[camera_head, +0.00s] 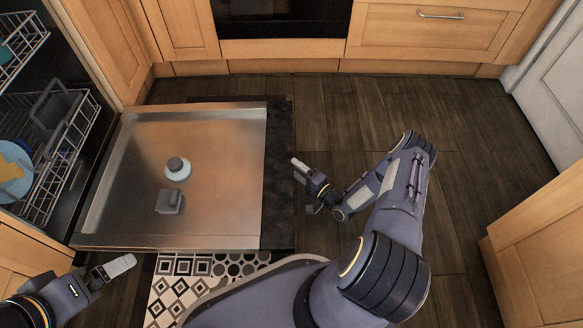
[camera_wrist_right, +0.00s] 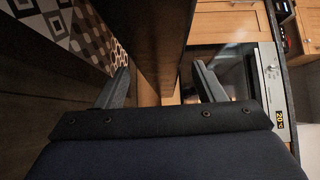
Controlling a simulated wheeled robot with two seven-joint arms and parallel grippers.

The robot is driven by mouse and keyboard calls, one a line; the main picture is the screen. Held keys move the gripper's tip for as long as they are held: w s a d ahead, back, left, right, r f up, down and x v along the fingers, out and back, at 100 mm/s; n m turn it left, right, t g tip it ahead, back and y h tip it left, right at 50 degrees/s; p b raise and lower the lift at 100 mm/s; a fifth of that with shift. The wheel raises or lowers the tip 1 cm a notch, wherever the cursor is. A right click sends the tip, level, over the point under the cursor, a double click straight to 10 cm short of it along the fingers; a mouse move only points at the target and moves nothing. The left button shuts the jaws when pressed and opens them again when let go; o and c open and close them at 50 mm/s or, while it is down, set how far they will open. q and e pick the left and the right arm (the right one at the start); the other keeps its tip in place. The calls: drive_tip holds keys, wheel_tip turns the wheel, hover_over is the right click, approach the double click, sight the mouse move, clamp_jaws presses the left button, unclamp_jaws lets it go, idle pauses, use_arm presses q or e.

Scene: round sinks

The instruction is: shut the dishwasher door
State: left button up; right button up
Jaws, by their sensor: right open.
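The dishwasher door (camera_head: 225,205) is folded down flat, its metal inner side facing up. Its dark outer edge (camera_head: 279,190) lies on the right. My right gripper (camera_head: 299,169) is just right of that dark edge, level with its middle; I cannot tell whether it touches. In the right wrist view my right gripper (camera_wrist_right: 160,78) has its two fingers wide apart, with nothing held between them. My left gripper (camera_head: 117,267) is at the lower left, near the door's near left corner; whether it is open cannot be made out.
The dishwasher's racks (camera_head: 62,140) with dishes show at the left. A patterned mat (camera_head: 185,290) lies in front of the door. Wooden cabinets (camera_head: 430,35) and an oven (camera_head: 280,18) line the far side. Dark wooden floor (camera_head: 480,140) is clear at the right, before another cabinet (camera_head: 540,245).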

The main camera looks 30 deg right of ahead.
sight(292, 166)
drive_tip(key=shift+b+x, duration=0.3)
drive_tip(key=shift+x, duration=1.3)
drive_tip(key=shift+c, duration=0.4)
